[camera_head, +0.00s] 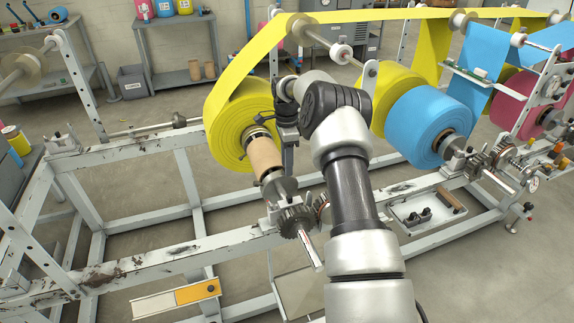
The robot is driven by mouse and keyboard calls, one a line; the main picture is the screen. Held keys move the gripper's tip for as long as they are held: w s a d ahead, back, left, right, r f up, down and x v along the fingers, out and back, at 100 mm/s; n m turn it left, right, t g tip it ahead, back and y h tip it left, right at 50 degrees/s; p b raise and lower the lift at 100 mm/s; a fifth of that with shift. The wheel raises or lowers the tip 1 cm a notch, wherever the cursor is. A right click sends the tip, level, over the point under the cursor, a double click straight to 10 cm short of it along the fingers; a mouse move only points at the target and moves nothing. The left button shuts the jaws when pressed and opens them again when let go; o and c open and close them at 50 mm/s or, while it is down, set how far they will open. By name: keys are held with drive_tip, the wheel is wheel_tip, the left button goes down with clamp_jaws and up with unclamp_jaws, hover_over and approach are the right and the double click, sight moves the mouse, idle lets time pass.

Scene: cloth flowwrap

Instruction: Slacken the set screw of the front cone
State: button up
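A yellow roll (233,122) hangs on a shaft at the left of my arm, with its brown core (264,156) sticking out toward the front. A grey metal piece that looks like the front cone (281,190) sits on the shaft at the near end of this core. No set screw can be made out on it at this size. My gripper (288,172) points down beside the core, just behind and above the cone. Its fingertips are small and dark, and I cannot tell whether they touch anything or how far apart they are.
A toothed gear (297,220) and the shaft end (311,250) lie in front of the cone. A blue roll (428,125) stands to the right. A white tray (427,211) with small parts rests on the frame. The white frame (150,262) has open gaps at left.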

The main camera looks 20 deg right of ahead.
drive_tip(key=shift+f, duration=0.15)
clamp_jaws()
drive_tip(key=shift+s+n, duration=0.1)
drive_tip(key=shift+n, duration=0.2)
drive_tip(key=n+t, duration=0.1)
drive_tip(key=n, duration=0.1)
drive_tip(key=shift+s+n, duration=0.1)
drive_tip(key=shift+n, duration=0.3)
drive_tip(key=n+t, duration=0.1)
drive_tip(key=n, duration=0.3)
drive_tip(key=shift+s+d+t+y, duration=0.1)
drive_tip(key=shift+s+t+y, duration=0.05)
drive_tip(key=shift+t+y, duration=0.2)
drive_tip(key=n, duration=0.3)
drive_tip(key=n+t+y+b, duration=0.1)
drive_tip(key=n, duration=0.2)
drive_tip(key=shift+s+d+f+t+y, duration=0.1)
drive_tip(key=shift+d+t+y, duration=0.1)
drive_tip(key=shift+t+y, duration=0.05)
drive_tip(key=n, duration=0.2)
drive_tip(key=n+y+b, duration=0.1)
drive_tip(key=n, duration=0.2)
drive_tip(key=shift+d+y, duration=0.1)
drive_tip(key=shift+y, duration=0.2)
drive_tip(key=shift+n, duration=0.4)
